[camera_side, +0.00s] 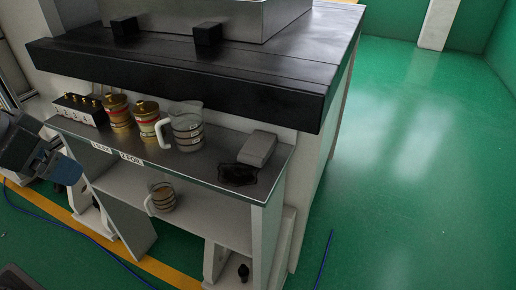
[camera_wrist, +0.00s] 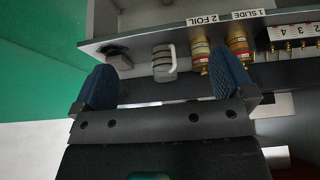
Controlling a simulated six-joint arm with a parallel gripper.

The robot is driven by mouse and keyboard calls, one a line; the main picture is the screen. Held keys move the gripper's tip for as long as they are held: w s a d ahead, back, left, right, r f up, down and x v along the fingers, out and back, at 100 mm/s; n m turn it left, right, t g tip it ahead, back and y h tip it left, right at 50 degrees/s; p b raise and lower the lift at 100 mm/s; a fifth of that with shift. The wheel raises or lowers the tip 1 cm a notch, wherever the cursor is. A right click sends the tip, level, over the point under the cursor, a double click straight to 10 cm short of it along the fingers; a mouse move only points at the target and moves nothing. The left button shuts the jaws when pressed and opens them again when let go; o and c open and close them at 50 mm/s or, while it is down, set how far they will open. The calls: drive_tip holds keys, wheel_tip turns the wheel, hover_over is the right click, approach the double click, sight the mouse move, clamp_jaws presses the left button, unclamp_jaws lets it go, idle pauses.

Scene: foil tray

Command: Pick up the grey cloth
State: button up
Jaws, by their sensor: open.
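A light grey, smooth, folded-looking piece (camera_side: 257,148), which seems to be the grey cloth, lies at the right end of the upper shelf, behind a dark crumpled piece (camera_side: 238,174). In the wrist view a grey shape (camera_wrist: 121,62) sits at the shelf's left end, partly behind a fingertip; the dark piece (camera_wrist: 113,48) is beside it. My gripper (camera_side: 62,167) is at the far left of the side view, well away from the cloth.
A glass jug (camera_side: 187,128) and two gold-topped jars (camera_side: 147,122) stand left of the cloth on the shelf (camera_side: 205,165). A numbered block with knobs (camera_side: 80,110) is farther left. A second jug (camera_side: 162,197) stands lower. A black worktop (camera_side: 180,80) overhangs behind.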

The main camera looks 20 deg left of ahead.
drive_tip(key=w+d+r, duration=0.2)
drive_tip(key=w, duration=0.3)
drive_tip(key=w+d+r, duration=0.2)
drive_tip(key=w, duration=0.3)
drive_tip(key=g, duration=0.1)
hover_over(258, 145)
drive_tip(key=s, duration=0.2)
wheel_tip(258, 145, down, 14)
drive_tip(key=shift+a+f, duration=0.1)
drive_tip(key=shift+f, duration=0.05)
drive_tip(key=shift+x, duration=2.65)
drive_tip(key=shift+s+f, duration=0.15)
drive_tip(key=shift+f, duration=0.1)
drive_tip(key=c, duration=1)
drive_tip(key=shift+r, duration=0.15)
